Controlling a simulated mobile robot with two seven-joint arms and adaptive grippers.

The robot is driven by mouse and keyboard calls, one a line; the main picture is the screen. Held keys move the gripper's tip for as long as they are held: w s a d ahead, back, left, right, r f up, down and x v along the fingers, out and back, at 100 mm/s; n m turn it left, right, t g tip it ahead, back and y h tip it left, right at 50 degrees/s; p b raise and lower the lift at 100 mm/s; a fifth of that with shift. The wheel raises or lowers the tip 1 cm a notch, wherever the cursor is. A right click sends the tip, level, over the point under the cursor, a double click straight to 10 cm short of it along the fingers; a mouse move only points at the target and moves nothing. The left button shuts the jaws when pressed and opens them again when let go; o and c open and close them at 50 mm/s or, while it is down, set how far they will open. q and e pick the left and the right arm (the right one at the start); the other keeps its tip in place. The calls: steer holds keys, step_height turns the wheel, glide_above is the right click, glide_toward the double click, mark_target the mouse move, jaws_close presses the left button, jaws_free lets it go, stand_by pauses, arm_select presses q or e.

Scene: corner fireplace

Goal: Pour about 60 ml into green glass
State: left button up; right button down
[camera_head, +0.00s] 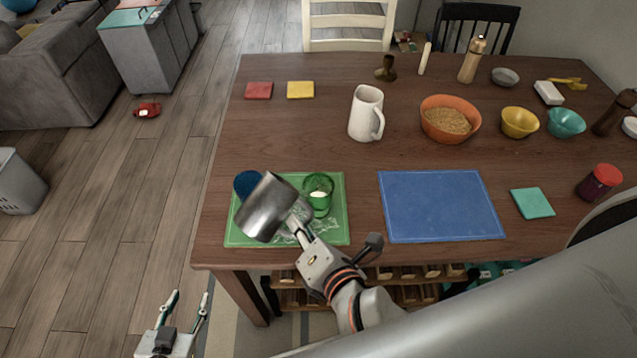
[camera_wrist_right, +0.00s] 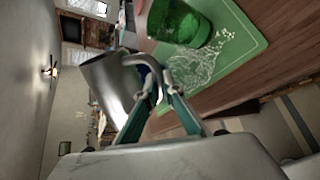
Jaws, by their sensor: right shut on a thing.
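My right gripper (camera_head: 300,222) is shut on the handle of a metal jug (camera_head: 266,207). The jug is steeply tilted above the green mat (camera_head: 236,235), and shows left of the gripper in the right wrist view (camera_wrist_right: 104,88). The green glass (camera_head: 319,196) stands upright on the mat, just right of the jug, with some whitish content low inside. It also shows in the right wrist view (camera_wrist_right: 172,22). Whitish liquid marks (camera_wrist_right: 200,62) lie on the mat beside the glass. My left gripper (camera_head: 187,300) is open and empty, left of and below the table.
A blue cup (camera_head: 246,182) stands on the mat, partly hidden behind the jug. A blue mat (camera_head: 441,205) lies empty to the right. A white pitcher (camera_head: 366,114) and an orange bowl (camera_head: 434,112) stand further back.

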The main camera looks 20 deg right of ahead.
arm_select(q)
steer(key=shift+s, duration=0.15)
steer(key=shift+f, duration=0.15)
stand_by(0.5)
